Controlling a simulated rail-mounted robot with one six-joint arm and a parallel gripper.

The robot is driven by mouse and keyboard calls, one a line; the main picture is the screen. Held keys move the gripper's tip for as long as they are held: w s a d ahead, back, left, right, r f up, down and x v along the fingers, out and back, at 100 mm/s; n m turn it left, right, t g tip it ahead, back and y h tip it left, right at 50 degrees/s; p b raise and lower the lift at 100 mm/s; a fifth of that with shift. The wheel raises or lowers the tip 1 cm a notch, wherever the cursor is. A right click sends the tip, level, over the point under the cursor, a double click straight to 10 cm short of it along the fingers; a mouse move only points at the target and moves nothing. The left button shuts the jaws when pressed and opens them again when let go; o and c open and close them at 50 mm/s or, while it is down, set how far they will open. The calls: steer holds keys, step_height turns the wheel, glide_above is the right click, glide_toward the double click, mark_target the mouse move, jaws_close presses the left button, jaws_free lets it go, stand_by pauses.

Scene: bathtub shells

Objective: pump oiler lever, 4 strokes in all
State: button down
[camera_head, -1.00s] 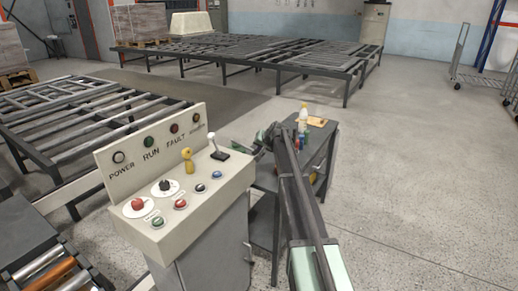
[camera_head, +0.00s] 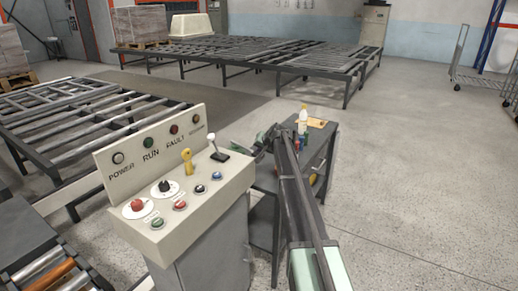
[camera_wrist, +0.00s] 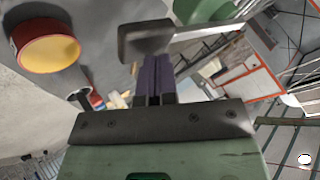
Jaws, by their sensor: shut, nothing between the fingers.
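The oiler lever shows at the top of the wrist view as a grey bar with a dark, blocky grip (camera_wrist: 147,38). The bar runs right, past a green rounded body (camera_wrist: 205,10) that looks like part of the oiler. My gripper (camera_wrist: 155,62) is shut and empty, its purple fingers just below the dark grip in the picture. I cannot tell whether they touch it. In the head view my gripper is small, beside the dark cart; the lever is too small to make out there.
The control panel (camera_head: 225,180) stands just left of my arm, with buttons and upright levers. A dark cart (camera_head: 318,150) carries a bottle (camera_head: 303,118). A red cup-like thing with a yellow face (camera_wrist: 48,52) is left of the lever. Open floor lies to the right.

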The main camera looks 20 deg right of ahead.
steer(key=shift+w+a+r+p, duration=0.15)
steer(key=shift+w+r+p, duration=0.1)
steer(key=shift+r+p, duration=1.6)
steer(key=shift+r, duration=0.1)
step_height(320, 180, up, 5)
steer(key=p, duration=0.5)
stand_by(1.3)
